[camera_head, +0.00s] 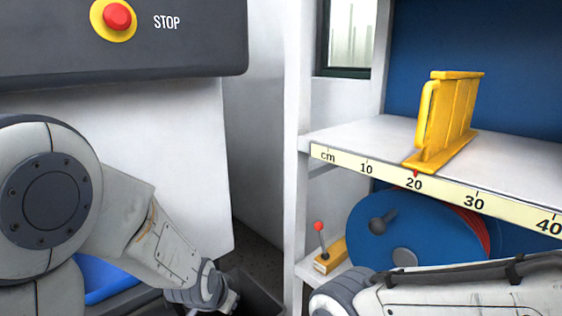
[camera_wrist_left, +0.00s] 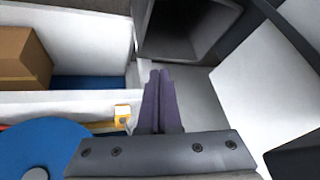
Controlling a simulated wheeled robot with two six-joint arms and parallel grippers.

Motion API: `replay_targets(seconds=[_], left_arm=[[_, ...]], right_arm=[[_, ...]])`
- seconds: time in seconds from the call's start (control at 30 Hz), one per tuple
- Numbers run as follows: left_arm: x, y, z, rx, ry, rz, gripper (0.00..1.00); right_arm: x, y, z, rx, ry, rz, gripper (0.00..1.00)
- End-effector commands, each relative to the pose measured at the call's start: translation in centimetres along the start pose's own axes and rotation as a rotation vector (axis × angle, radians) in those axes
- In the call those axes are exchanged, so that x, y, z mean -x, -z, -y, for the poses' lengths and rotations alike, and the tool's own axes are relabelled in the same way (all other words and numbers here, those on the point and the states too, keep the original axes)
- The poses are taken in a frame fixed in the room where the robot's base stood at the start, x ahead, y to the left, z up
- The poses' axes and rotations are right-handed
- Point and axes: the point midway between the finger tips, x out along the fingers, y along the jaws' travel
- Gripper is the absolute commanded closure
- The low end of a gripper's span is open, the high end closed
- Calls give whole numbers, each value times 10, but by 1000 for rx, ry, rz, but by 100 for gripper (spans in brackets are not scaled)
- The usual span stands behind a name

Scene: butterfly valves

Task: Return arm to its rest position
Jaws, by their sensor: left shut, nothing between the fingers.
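My left arm (camera_head: 165,245) comes in from the left in the head view and reaches down toward the bottom middle. Its wrist is low in front of the white panel, and its fingertips cannot be made out there. In the left wrist view my left gripper (camera_wrist_left: 161,74) is shut, its two dark fingers together with nothing between them. The fingers point toward a dark open bin and touch nothing that I can see. My right arm (camera_head: 450,290) lies across the bottom right of the head view, in front of the shelf unit; its gripper is out of view.
A yellow stand (camera_head: 447,120) is on the shelf (camera_head: 370,137) with a centimetre scale. Below are a blue reel (camera_head: 410,235) and a yellow box with a red-knobbed lever (camera_head: 327,258). A dark bin (camera_wrist_left: 185,30) and cardboard box (camera_wrist_left: 22,55) show. A red stop button (camera_head: 117,16) is upper left.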

Motion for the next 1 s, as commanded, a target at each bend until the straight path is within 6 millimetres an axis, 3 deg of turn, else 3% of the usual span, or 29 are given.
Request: replay_targets(seconds=[0.2, 0.47, 0.7, 1.0], left_arm=[[30, -58, 16, 236, -4, 177, 100], [60, -110, 22, 448, 24, 340, 100], [74, -98, -19, 323, -45, 358, 100], [104, -97, -75, 148, -137, 397, 100]], right_arm=[[0, 0, 0, 0, 0, 0, 23], [0, 0, 0, 0, 0, 0, 23], [0, 0, 0, 0, 0, 0, 23], [0, 0, 0, 0, 0, 0, 23]])
